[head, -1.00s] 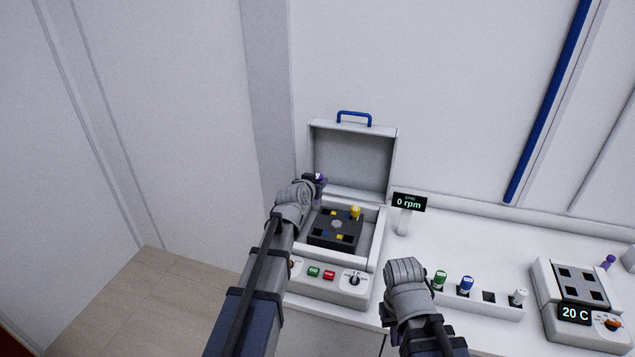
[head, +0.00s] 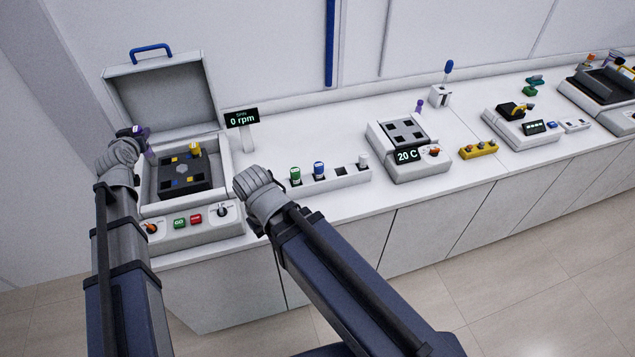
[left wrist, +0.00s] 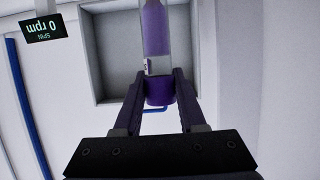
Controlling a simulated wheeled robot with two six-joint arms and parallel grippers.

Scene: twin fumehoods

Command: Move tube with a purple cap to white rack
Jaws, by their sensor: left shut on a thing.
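My left gripper (head: 140,132) is shut on a tube with a purple cap (left wrist: 160,92), held above the left side of the open centrifuge. In the left wrist view the fingers close around the cap, and the clear tube body with purple contents (left wrist: 155,30) extends away from them. In the head view the wrist hides most of the tube. The white rack (head: 348,182) stands on the bench right of the centrifuge, holding green-, blue- and white-capped tubes, with one dark empty slot between blue and white. My right wrist (head: 262,195) is in front of the centrifuge's right side; its fingers are hidden.
The centrifuge (head: 226,222) has its lid (head: 165,95) up and a yellow-capped tube (head: 195,149) in its rotor. A 0 rpm display (head: 242,118) stands beside it. A 20 C block (head: 376,140) is right of the rack, with a small purple object (head: 420,105) behind it.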

